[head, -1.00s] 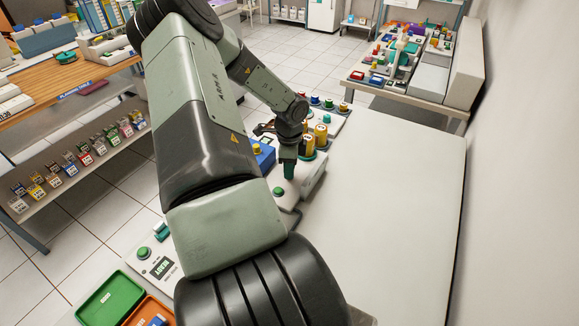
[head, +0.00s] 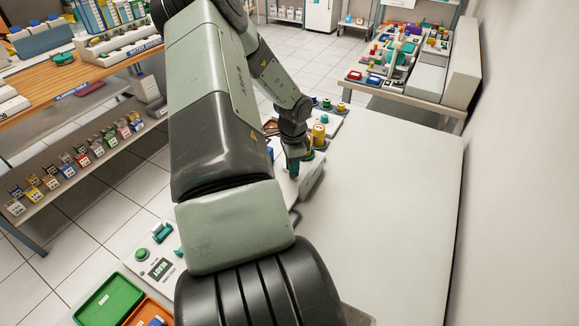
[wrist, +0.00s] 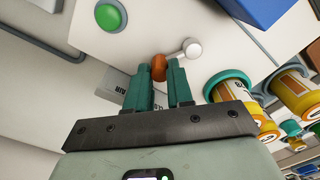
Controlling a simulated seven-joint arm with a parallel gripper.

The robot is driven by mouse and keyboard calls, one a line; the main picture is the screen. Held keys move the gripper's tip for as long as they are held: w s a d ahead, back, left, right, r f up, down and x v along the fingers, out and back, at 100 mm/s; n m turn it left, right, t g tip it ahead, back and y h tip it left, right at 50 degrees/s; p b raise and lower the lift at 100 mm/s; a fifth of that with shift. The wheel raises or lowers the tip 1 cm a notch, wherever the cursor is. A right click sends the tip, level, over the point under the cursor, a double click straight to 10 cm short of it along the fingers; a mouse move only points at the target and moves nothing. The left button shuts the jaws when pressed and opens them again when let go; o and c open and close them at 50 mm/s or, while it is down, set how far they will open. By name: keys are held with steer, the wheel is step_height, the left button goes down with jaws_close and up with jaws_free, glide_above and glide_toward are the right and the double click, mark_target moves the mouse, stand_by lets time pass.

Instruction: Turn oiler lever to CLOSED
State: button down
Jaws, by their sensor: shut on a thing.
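In the wrist view, my gripper (wrist: 159,72) has its two teal fingers closed around a small orange-brown knob (wrist: 158,68), which seems to be the grip of the oiler lever. A short pale arm with a round white end (wrist: 192,48) runs from the knob to the upper right, outside the fingers. A printed label (wrist: 113,85) lies behind the left finger, partly covered, and its words cannot be read in full. In the head view, my gripper (head: 293,166) points down at the white unit on the bench; the lever is hidden there.
A green button (wrist: 108,17) sits left of the fingers in the wrist view. A blue block (wrist: 256,8) is at the top right, and yellow jars with teal rings (wrist: 232,88) stand close at the right. The white bench top (head: 395,200) to the right is clear.

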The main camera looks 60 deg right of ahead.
steer(key=n, duration=0.2)
steer(key=d+n, duration=0.1)
steer(key=n, duration=0.1)
steer(key=d+n, duration=0.1)
steer(key=shift+s+n, duration=0.3)
steer(key=shift+n, duration=0.1)
steer(key=shift+d, duration=0.15)
steer(key=c, duration=1)
jaws_free()
step_height(320, 180, up, 11)
